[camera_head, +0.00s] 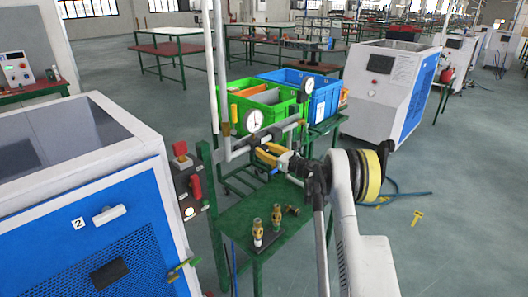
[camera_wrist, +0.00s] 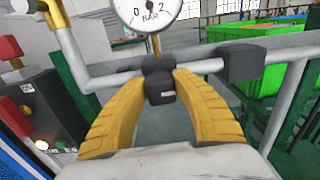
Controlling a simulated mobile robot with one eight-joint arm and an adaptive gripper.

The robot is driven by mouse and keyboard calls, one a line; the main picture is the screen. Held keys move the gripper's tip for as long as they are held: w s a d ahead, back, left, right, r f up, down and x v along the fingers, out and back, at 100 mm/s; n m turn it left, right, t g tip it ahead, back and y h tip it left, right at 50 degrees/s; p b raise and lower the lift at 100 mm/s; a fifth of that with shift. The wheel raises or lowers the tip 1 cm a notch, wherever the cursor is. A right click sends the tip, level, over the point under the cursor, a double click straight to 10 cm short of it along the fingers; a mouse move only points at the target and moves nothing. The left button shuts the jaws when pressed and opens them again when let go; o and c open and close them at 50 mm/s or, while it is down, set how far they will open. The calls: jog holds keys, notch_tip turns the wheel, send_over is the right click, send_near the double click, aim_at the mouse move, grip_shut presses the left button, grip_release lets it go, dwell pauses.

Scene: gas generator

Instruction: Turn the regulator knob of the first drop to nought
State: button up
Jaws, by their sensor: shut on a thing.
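A black regulator knob (camera_wrist: 161,88) sits on a grey pipe (camera_wrist: 210,67) in the wrist view, below a round white pressure gauge (camera_wrist: 150,10) marked in BAR. The gauge's top is cut off and I cannot read its needle. My gripper (camera_wrist: 162,82) has its two yellow fingers shut on the knob, one on each side. In the head view my gripper (camera_head: 262,153) reaches the pipe stand from the right, just below the gauge (camera_head: 254,119). There the fingers hide the knob. I cannot tell the knob's turn angle.
A second gauge (camera_head: 307,84) stands farther back. A control box with red controls (camera_head: 187,180) is left of the pipes. Brass fittings (camera_head: 276,215) stand on the green table (camera_head: 235,212). Green (camera_head: 268,98) and blue (camera_head: 322,95) crates lie behind. A blue-white machine (camera_head: 90,225) fills the left.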

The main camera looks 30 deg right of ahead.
jog(key=n, duration=0.4)
jog(key=shift+a+b, duration=0.15)
jog(key=shift+b, duration=0.2)
jog(key=n, duration=0.5)
jog(key=shift+b, duration=0.3)
jog(key=n, duration=0.4)
jog(key=shift+a+f+n, duration=0.1)
jog(key=shift+f+n, duration=0.05)
jog(key=shift+n, duration=0.15)
jog(key=shift+n+b, duration=0.45)
jog(key=shift+n, duration=1.45)
jog(key=o, duration=1.2)
jog(key=shift+f, duration=0.1)
jog(key=shift+s, duration=0.15)
jog(key=v, duration=1.1)
jog(key=shift+s, duration=0.4)
